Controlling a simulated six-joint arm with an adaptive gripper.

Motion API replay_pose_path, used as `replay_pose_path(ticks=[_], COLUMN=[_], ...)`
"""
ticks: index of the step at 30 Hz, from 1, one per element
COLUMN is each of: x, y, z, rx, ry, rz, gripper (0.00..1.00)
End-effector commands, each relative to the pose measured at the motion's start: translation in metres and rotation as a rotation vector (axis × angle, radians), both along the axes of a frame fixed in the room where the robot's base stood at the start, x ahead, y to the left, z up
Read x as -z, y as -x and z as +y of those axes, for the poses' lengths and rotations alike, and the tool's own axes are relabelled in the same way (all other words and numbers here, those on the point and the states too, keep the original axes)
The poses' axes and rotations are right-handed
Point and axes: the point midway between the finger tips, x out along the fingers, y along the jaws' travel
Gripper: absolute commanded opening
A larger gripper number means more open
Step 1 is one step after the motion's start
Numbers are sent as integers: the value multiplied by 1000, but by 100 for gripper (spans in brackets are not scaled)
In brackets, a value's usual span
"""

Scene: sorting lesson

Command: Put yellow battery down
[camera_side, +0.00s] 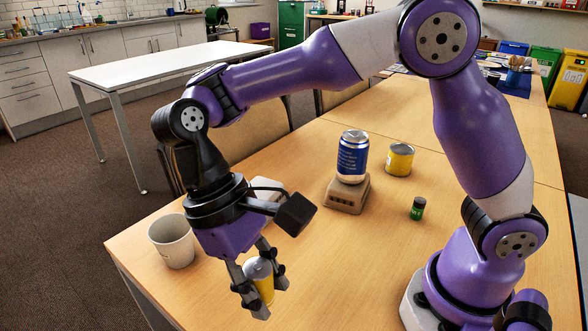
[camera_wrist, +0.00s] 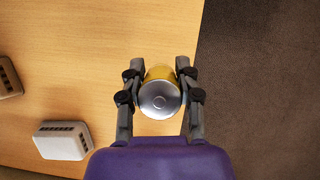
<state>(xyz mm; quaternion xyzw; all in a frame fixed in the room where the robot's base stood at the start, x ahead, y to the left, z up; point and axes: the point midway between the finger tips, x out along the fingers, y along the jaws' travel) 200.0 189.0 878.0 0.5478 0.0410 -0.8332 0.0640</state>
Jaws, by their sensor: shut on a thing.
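The yellow battery (camera_side: 261,281) is a short cylinder with a grey metal top, held upright between the fingers of my gripper (camera_side: 258,284) near the front edge of the table (camera_side: 330,275). In the wrist view the battery (camera_wrist: 160,97) shows its silver round end with a yellow side behind it. My gripper's fingers (camera_wrist: 160,95) close on it from left and right. Whether its bottom touches the table cannot be told.
A white cup (camera_side: 171,241) stands left of my gripper. A blue and silver can (camera_side: 352,157) stands on a brown block (camera_side: 346,195). A yellow tin (camera_side: 399,160) and a small green-labelled jar (camera_side: 417,208) are to the right. A pale block (camera_wrist: 64,140) lies nearby. The floor (camera_wrist: 255,90) begins close beside my gripper.

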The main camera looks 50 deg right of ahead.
Motion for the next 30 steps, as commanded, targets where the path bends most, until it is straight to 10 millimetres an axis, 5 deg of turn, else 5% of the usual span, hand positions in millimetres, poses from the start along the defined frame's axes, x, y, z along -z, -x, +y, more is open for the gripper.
replay_pose_path(ticks=[5, 19, 30], x=[8, 66, 106], y=[-9, -87, -94], z=[2, -55, -60], rx=[-4, -1, -6], ry=[5, 6, 7], rz=[0, 0, 3], gripper=[0, 0, 0])
